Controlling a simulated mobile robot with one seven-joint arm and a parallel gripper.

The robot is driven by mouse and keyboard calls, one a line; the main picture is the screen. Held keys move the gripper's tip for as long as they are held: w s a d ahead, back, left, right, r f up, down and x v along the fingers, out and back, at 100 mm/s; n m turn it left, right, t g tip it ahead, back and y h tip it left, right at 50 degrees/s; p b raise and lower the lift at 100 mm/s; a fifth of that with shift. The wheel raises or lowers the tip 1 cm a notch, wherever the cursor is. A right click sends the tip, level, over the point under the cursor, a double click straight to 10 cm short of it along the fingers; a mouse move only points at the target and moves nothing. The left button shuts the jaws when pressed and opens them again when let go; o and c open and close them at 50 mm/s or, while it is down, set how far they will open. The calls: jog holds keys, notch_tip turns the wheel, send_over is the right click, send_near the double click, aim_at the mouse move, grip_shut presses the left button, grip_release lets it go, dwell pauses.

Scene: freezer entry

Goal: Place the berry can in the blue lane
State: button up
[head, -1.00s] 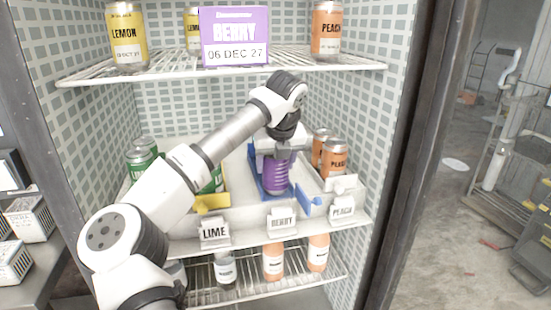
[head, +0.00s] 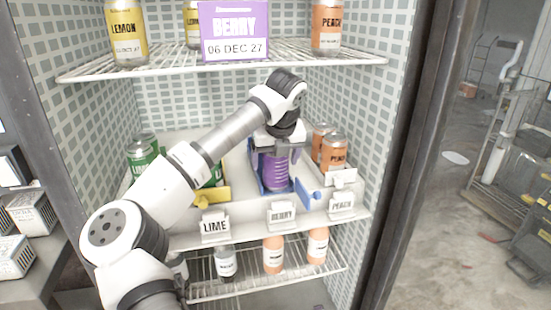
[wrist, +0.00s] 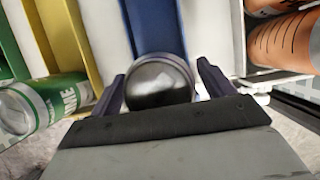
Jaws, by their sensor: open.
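The purple berry can (head: 274,172) stands upright in the blue lane (head: 309,196) on the middle shelf, behind the BERRY tag (head: 282,214). My gripper (head: 277,150) is over it, with its fingers around the can's upper part. In the wrist view the round metal top of the berry can (wrist: 158,82) lies between the two open fingers (wrist: 165,88), with a gap at the right finger. Whether the left finger touches it I cannot tell. The blue lane floor (wrist: 155,28) runs on beyond the can.
Green lime cans (head: 141,156) stand at the left by a yellow lane (head: 211,195). Orange peach cans (head: 333,155) stand close at the right. The upper wire shelf (head: 160,68) holds bottles and a purple BERRY sign (head: 234,30) above my arm.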

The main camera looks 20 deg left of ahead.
jog(key=b+v, duration=0.2)
jog(key=v, duration=0.5)
jog(key=shift+s+d+r, duration=0.1)
jog(key=shift+r, duration=0.15)
jog(key=shift+d, duration=0.1)
